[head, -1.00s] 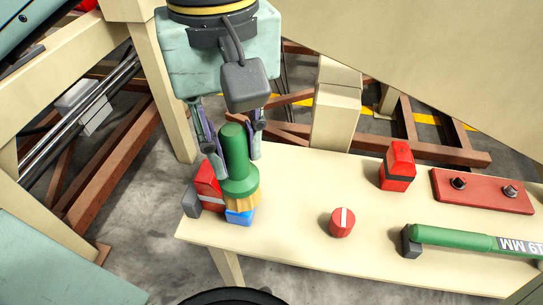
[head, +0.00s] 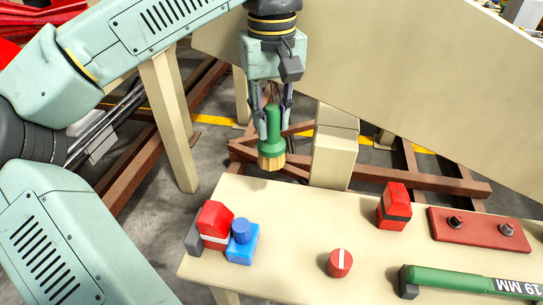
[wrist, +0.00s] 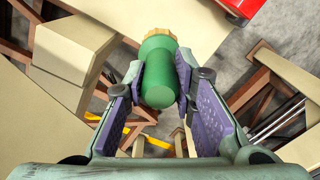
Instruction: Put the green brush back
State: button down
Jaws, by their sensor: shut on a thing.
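The green brush (head: 272,132) has a green handle and tan bristles that point down. My gripper (head: 271,108) is shut on its handle and holds it upright in the air, past the back edge of the cream table (head: 300,230). In the wrist view the brush (wrist: 158,80) sits between the two purple finger pads of my gripper (wrist: 160,85). A blue block with a round peg (head: 241,246) stands on the table's left part, clear of the brush.
A red and grey block (head: 213,226) stands beside the blue one. A red knob (head: 340,263), a red block with a dark band (head: 395,206), a red plate with two studs (head: 478,232) and a green 19 MM tool (head: 465,282) lie to the right. A cream post (head: 334,148) stands behind the table.

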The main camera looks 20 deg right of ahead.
aim_at(271, 161)
notch_tip(271, 161, down, 10)
jog(key=shift+a+f+p, duration=0.1)
jog(key=shift+f+p, duration=0.15)
jog(key=shift+p, duration=0.05)
jog(key=shift+f, duration=0.15)
jog(key=c, duration=1.3)
grip_release()
jog(key=shift+c, duration=0.2)
jog(key=shift+r, duration=0.35)
notch_tip(271, 161, up, 12)
jog(key=shift+f+b, duration=0.15)
jog(key=shift+b, duration=0.2)
jog(key=shift+s, duration=0.1)
